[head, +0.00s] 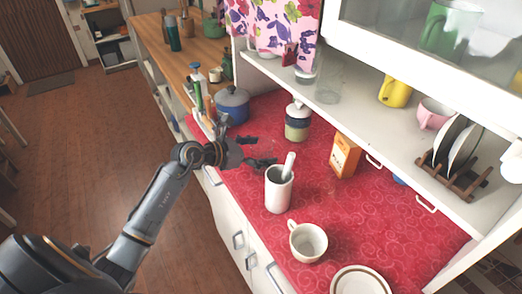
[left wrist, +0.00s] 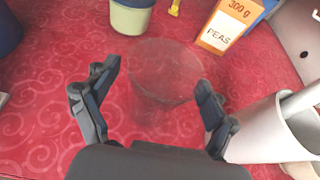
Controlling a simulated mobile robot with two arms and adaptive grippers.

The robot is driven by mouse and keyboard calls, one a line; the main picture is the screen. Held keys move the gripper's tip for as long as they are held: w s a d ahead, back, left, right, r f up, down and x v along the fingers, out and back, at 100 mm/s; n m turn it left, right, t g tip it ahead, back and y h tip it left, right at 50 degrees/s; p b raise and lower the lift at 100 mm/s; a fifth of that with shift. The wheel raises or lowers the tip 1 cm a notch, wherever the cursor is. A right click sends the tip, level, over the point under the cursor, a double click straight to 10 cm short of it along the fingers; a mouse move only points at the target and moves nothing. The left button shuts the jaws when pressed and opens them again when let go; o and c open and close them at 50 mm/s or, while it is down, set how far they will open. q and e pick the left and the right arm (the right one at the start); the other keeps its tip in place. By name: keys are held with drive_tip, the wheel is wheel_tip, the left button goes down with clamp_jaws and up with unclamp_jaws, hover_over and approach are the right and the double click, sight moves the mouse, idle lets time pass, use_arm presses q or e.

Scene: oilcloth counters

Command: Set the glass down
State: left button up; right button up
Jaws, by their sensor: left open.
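A clear, faintly tinted glass (left wrist: 165,75) shows in the left wrist view, between and just beyond my left fingertips. It appears to stand on the red oilcloth counter (left wrist: 55,90), though its base is hard to make out. My left gripper (left wrist: 157,80) is open, with a finger on either side of the glass and no clear grip on it. In the head view my left gripper (head: 252,151) is low over the counter, behind the white mortar; I cannot make out the glass there. My right gripper is not in view.
The white mortar with pestle (head: 279,192) stands close to the gripper. A white mug (head: 308,242), orange peas box (head: 344,156), banded jar (head: 298,122) and blue pot (head: 232,106) stand around. Another clear glass (head: 328,86) is on the shelf.

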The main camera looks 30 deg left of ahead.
sight(251, 148)
use_arm(q)
drive_tip(key=shift+r, duration=0.3)
drive_tip(key=shift+o, duration=0.4)
drive_tip(key=b+v, duration=0.3)
drive_tip(key=v, duration=0.8)
drive_tip(key=shift+s+a+f, duration=0.15)
drive_tip(key=shift+s+f, duration=0.05)
drive_tip(key=shift+o, duration=0.4)
drive_tip(key=shift+s, duration=0.2)
drive_tip(key=w+t+b, duration=0.1)
drive_tip(key=b, duration=0.1)
drive_tip(key=w+d+f+t+h+b, duration=0.1)
drive_tip(key=b, duration=0.2)
drive_tip(key=w+d+f+t+h+b, duration=0.1)
drive_tip(key=w+t+b, duration=0.1)
drive_tip(key=b, duration=0.1)
drive_tip(key=shift+x, duration=0.8)
drive_tip(key=shift+w+d, duration=0.25)
drive_tip(key=p+x, duration=0.2)
drive_tip(key=x, duration=0.1)
drive_tip(key=shift+w+d, duration=0.2)
drive_tip(key=shift+w, duration=0.2)
drive_tip(key=shift+w+d+f, duration=0.1)
drive_tip(key=shift+w+d, duration=0.1)
drive_tip(key=shift+w, duration=0.1)
drive_tip(key=c, duration=1.9)
